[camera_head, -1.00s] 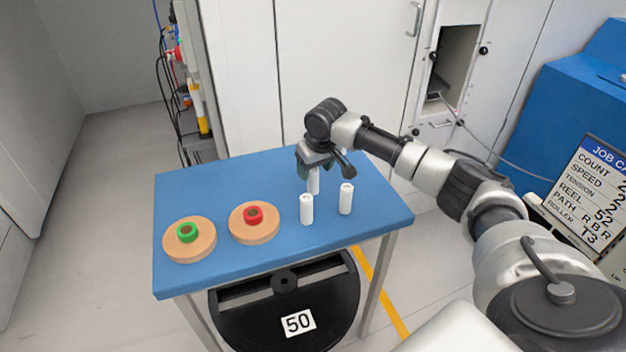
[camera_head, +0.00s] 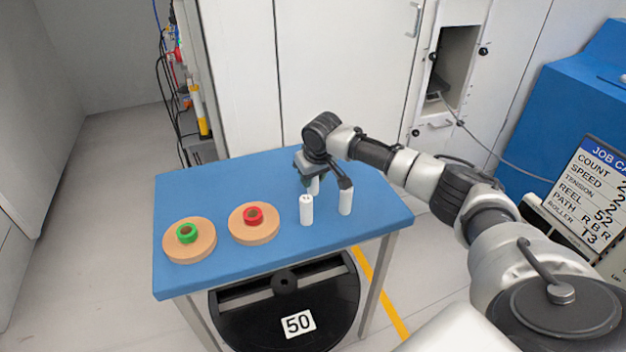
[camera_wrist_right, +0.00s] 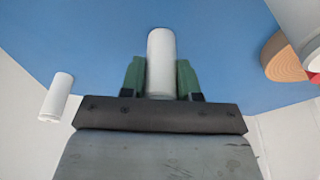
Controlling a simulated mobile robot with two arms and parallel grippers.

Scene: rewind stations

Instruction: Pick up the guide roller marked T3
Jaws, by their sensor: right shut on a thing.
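Three white guide rollers stand upright on the blue table (camera_head: 215,190). The back roller (camera_head: 315,185) is between the green-padded fingers of my right gripper (camera_head: 314,178), which is shut on it; it also shows in the right wrist view (camera_wrist_right: 161,60). The front roller (camera_head: 306,210) and the right roller (camera_head: 345,201) stand apart, close to my gripper. I cannot read a T3 mark on any roller. My left gripper is not in view.
Two tan discs, one with a green core (camera_head: 187,233) and one with a red core (camera_head: 253,214), lie on the table's left part. A black reel marked 50 (camera_head: 325,318) is below. A job card (camera_head: 590,195) at right reads ROLLER T3. The table's back left is clear.

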